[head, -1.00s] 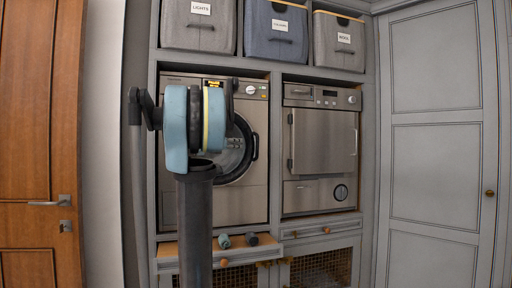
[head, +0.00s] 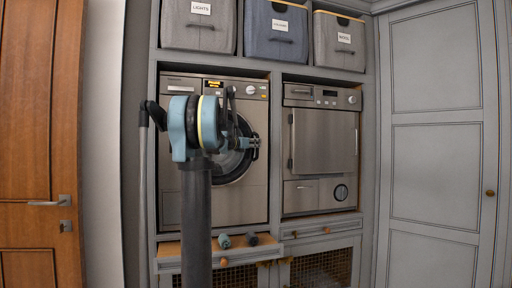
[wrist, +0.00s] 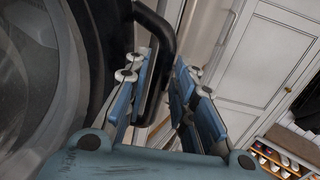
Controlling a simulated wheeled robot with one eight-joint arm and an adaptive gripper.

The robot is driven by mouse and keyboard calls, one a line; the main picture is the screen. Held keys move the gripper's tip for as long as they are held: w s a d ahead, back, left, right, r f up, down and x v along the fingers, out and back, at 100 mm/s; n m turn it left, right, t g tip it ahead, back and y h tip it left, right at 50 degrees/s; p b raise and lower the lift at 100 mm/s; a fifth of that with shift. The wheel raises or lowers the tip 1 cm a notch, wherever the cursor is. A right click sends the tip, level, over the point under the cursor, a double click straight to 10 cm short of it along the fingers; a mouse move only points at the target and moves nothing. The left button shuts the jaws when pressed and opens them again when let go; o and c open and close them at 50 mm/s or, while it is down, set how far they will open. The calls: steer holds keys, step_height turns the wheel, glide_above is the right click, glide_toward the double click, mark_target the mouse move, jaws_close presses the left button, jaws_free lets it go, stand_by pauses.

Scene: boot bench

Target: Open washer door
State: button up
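The washer (head: 222,205) stands on the left of the cabinet, its round dark-rimmed door (head: 231,166) shut as far as I can see. My arm covers part of the door in the head view. My gripper (head: 255,147) is at the door's right edge, by the handle. In the wrist view, the black door handle (wrist: 168,40) runs down between the two fingers of my gripper (wrist: 168,72), closer to the left finger. A gap shows between the handle and the right finger. The door glass (wrist: 30,75) fills the left of that view.
A second appliance (head: 323,140) with a square door stands right of the washer. Bins (head: 276,32) sit above. Two small rollers or bottles (head: 224,240) lie on the ledge below the washer. A tall grey cabinet door (head: 435,160) is at right, a wooden door (head: 40,150) at left.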

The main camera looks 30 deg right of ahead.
steer(key=shift+x, duration=1.25)
steer(key=shift+c, duration=0.3)
jaws_close()
